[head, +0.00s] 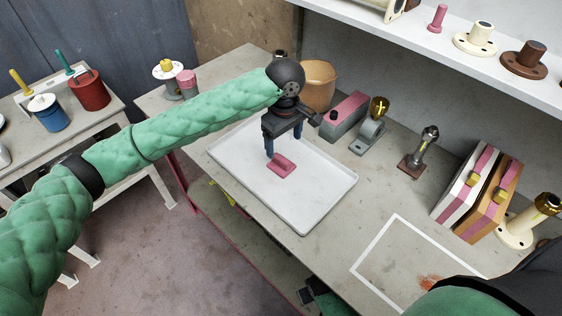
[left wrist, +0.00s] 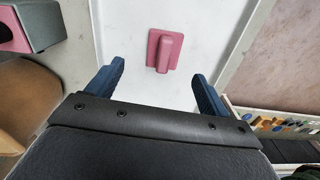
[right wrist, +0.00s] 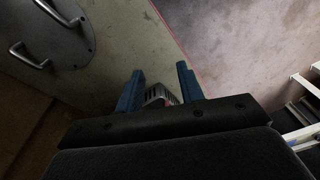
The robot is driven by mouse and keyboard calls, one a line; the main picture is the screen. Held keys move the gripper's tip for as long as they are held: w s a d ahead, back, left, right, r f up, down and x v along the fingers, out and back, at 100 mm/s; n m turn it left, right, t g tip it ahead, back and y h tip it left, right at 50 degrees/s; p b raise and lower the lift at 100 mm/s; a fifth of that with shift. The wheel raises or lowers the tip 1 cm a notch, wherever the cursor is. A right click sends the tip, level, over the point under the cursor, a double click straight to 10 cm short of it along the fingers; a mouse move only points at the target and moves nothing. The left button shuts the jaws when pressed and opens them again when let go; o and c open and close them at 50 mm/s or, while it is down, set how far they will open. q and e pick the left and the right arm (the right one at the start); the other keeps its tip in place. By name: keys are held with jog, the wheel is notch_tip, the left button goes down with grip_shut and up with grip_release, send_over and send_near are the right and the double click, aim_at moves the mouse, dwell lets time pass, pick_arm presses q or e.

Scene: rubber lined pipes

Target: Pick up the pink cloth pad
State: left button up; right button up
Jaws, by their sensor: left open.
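The pink cloth pad (head: 282,166) lies on the white tray (head: 322,205), with a raised ridge along its top. It also shows in the left wrist view (left wrist: 165,50), lying flat on the tray ahead of my fingers. My left gripper (head: 282,150) is above the tray, pointing down close to the pad. In the left wrist view its blue fingers (left wrist: 155,85) are wide apart with nothing between them. My right gripper (right wrist: 160,90) shows in its wrist view with its blue fingers apart, away from the pad.
Behind the tray stand a tan pot (head: 318,85), a grey and pink block (head: 345,117) and a brass-topped fitting (head: 372,125). A chrome fitting (head: 420,150) and upright slabs (head: 475,190) are to the right. A shelf (head: 450,65) overhangs the back.

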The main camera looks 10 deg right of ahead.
aim_at(281, 158)
pick_arm(q)
jog(key=shift+w+d+f+n, duration=0.1)
jog(key=shift+w+f+n, duration=0.1)
jog(key=shift+n, duration=0.3)
jog(key=shift+s+f+p, duration=0.2)
jog(key=shift+f+p, duration=0.15)
jog(key=shift+f, duration=1.05)
jog(key=f+p, duration=0.1)
jog(key=f, duration=0.1)
jog(key=a+f+p, duration=0.1)
jog(key=shift+s+f, duration=0.1)
jog(key=shift+f, duration=0.8)
jog(key=c, duration=1.1)
pick_arm(e)
notch_tip(281, 158, down, 10)
jog(key=s+d, duration=0.1)
jog(key=s, duration=0.1)
jog(key=shift+d, duration=0.35)
pick_arm(q)
jog(key=shift+r, duration=0.15)
pick_arm(e)
jog(key=shift+s, duration=0.15)
